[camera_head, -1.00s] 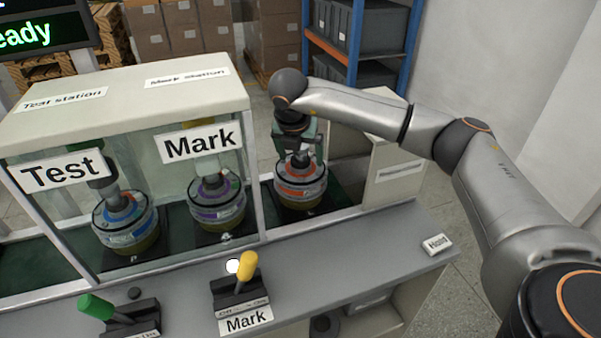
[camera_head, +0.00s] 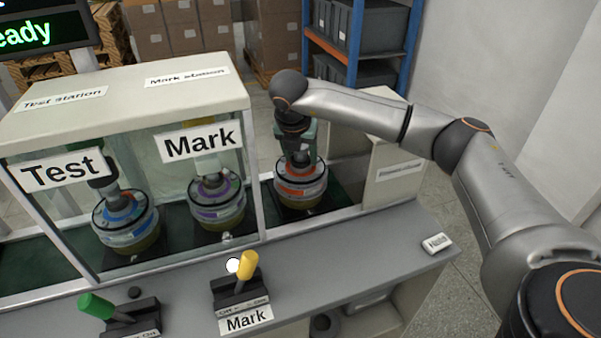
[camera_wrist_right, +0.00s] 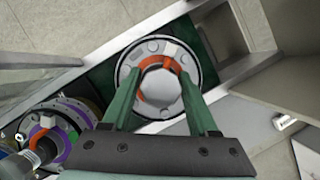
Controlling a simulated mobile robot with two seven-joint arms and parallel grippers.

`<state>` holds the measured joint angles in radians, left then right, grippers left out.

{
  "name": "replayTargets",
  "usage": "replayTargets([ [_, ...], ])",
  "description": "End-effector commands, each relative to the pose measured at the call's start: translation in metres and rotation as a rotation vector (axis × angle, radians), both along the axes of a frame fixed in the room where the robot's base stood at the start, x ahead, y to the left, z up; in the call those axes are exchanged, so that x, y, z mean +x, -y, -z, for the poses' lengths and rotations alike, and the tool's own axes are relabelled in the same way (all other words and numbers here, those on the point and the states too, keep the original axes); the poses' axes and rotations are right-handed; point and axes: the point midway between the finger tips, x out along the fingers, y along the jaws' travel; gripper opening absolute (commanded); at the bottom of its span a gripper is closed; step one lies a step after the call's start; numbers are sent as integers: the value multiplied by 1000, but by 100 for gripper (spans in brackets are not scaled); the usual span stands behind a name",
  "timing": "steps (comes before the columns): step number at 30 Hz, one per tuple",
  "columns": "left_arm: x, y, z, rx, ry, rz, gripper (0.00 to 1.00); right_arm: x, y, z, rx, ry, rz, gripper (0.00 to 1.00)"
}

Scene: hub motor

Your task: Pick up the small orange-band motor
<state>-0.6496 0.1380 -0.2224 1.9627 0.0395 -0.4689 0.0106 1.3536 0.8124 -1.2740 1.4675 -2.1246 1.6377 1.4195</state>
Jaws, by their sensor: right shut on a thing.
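The small orange-band motor (camera_head: 300,189) stands upright on a dark base in the open bay to the right of the Mark station. It also shows from above in the right wrist view (camera_wrist_right: 158,50), with a round grey hub in its middle. My right gripper (camera_head: 300,160) is directly above it, pointing down. Its two green fingers (camera_wrist_right: 160,82) are shut on the motor's hub, one on each side. The fingertips are partly hidden behind the hub and motor top. My left gripper is not in view.
A blue-band motor (camera_head: 125,225) stands in the Test station and a purple-band motor (camera_head: 217,205) in the Mark station, behind glass. A frame post (camera_head: 254,175) stands left of the bay. Yellow (camera_head: 247,265) and green (camera_head: 95,306) levers stand in front.

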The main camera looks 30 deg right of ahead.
Motion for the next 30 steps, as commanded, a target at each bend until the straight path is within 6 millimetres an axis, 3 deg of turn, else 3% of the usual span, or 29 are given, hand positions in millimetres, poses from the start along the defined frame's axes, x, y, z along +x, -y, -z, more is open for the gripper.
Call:
replayTargets([
  [4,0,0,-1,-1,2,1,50,0,0,0,0,0,0,0],
  [22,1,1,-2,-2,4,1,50,2,0,-6,1,10,1,0],
  [26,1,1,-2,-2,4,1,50,2,0,-15,2,13,0,0],
  [30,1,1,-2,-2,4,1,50,3,0,-37,1,15,-1,0],
])
